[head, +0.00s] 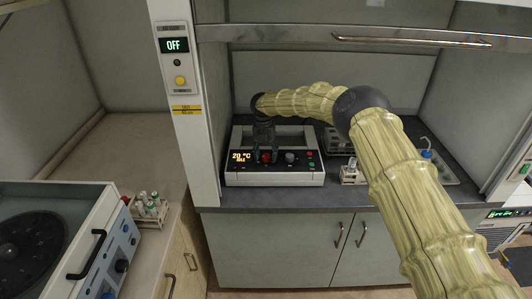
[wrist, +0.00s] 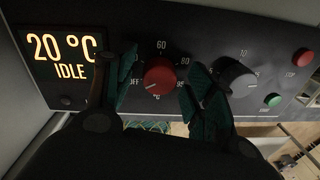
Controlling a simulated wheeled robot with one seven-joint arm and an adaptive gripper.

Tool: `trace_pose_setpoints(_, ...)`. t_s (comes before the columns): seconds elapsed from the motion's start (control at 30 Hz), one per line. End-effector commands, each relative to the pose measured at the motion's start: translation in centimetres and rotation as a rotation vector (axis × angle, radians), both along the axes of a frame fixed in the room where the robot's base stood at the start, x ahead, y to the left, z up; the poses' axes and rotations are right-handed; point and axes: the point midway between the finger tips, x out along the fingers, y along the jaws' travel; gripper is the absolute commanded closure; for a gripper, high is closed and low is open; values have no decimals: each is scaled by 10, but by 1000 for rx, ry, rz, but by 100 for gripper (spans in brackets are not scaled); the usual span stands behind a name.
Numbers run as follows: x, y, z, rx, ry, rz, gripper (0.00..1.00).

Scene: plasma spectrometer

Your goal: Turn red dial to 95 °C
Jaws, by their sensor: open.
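The red dial (wrist: 159,77) is on the dark front panel of a white heating device (head: 310,178). It also shows small in the head view (head: 266,157). Its white pointer line is at the lower left, and the scale around it reads 60 at the top, 80 upper right and 95 at right. The display (wrist: 62,54) reads 20 °C and IDLE. My gripper (wrist: 158,84) is open, with one finger on each side of the red dial. The right finger is between the red dial and the grey dial. I cannot tell whether either finger touches the red dial.
A grey dial (wrist: 236,78), a red button (wrist: 302,57) and a green button (wrist: 272,100) sit right of the red dial. A small vial rack (head: 352,173) stands right of the device. The hood sash bar (head: 300,35) crosses above my arm.

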Motion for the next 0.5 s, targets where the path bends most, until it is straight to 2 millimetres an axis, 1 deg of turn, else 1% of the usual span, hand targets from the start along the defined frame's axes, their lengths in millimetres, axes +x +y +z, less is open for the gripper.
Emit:
trace_pose_setpoints(0.2, 0, 0, 0, 0, 0, 0, 46)
trace_pose_setpoints(0.23, 0, 0, 0, 0, 0, 0, 48)
trace_pose_setpoints(0.37, 0, 1, 0, 0, 0, 1, 71)
trace_pose_setpoints(0.4, 0, 1, 0, 0, 0, 1, 79)
trace_pose_setpoints(0.47, 0, 0, 0, 0, 0, 0, 90)
trace_pose_setpoints(0.5, 0, 0, 0, 0, 0, 0, 92)
